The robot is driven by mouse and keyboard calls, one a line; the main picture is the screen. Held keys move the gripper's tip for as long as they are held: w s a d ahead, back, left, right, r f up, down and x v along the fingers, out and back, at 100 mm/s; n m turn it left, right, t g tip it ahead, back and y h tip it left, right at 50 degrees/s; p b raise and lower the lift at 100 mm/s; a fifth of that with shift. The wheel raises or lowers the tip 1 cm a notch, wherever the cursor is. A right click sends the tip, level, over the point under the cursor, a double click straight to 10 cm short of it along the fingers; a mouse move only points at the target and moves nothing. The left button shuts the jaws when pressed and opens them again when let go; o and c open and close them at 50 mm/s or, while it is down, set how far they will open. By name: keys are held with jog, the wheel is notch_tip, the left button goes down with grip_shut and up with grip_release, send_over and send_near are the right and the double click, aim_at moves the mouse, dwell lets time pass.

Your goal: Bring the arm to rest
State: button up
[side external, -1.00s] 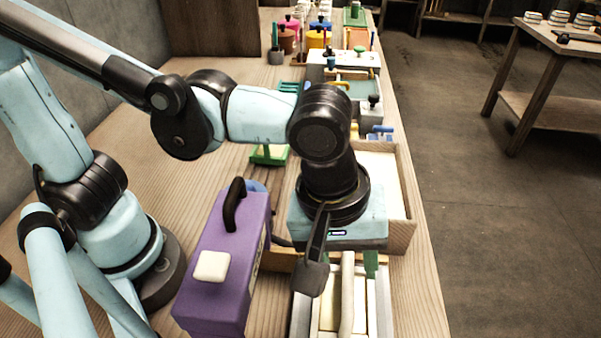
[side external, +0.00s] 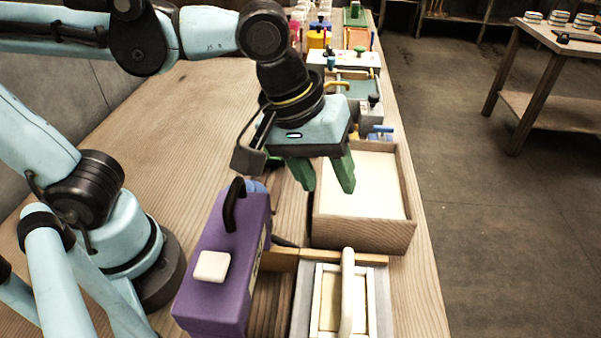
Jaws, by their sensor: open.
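My gripper (side external: 328,188) hangs from the arm above the bench, pointing down and slightly tilted. Its two green fingers are apart with nothing between them. It is over the near left part of a wooden box (side external: 362,236) with a pale inside, and above and behind the purple case. The mould (side external: 329,300), a pale frame with a light bar handle (side external: 347,290) across it, sits at the near edge of the view. The gripper is clear of it.
A purple case (side external: 222,275) with a black handle stands between my base and the mould. Further back on the wooden bench (side external: 190,130) are several trays, pots and coloured tools. A side table (side external: 560,40) stands at the far right. The left part of the bench is clear.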

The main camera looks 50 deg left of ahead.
jog(key=w+a+f+m+t+y, duration=0.1)
jog(key=a+m+t, duration=0.1)
jog(key=a, duration=0.6)
jog(key=w+a+f+m+t+y, duration=0.1)
jog(key=a+m, duration=0.3)
jog(key=a, duration=0.4)
jog(key=shift+w+a+f+t, duration=0.2)
jog(key=shift+w+f+t, duration=0.2)
jog(key=shift+f, duration=0.35)
